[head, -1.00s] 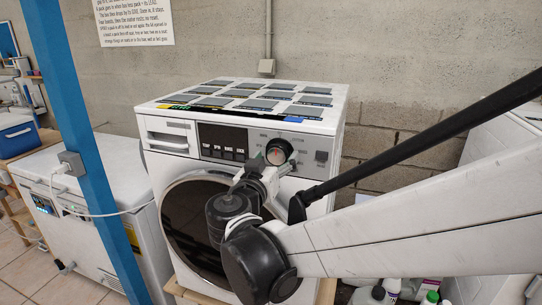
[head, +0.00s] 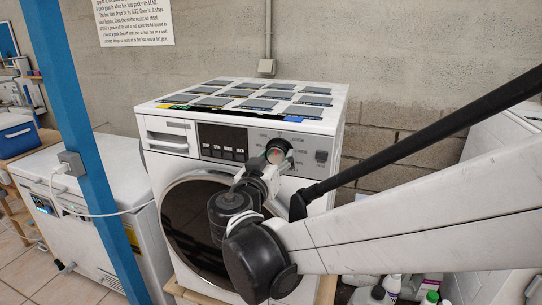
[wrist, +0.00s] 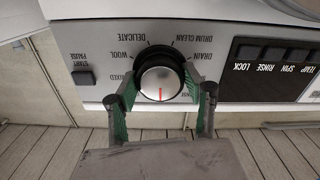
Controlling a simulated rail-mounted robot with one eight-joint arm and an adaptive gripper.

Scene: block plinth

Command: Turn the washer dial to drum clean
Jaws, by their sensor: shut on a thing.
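The washer dial (wrist: 160,84) is a round silver knob with a dark rim on the grey control panel. Its red line points straight down in the wrist view, where the panel lettering is upside down. The "DRUM CLEAN" label (wrist: 193,30) is above and right of the dial, between "DELICATE" and "DRAIN", away from the red line's end. My gripper (wrist: 161,88) has its green-padded fingers on both sides of the dial, shut on it. In the head view, my gripper and wrist partly cover the dial (head: 279,151).
The white washer (head: 325,165) has a dark round door below the panel and flat grey tiles on top. A start/pause button (wrist: 83,78) and a row of dark buttons (wrist: 276,53) flank the dial. A blue post (head: 85,150) stands left.

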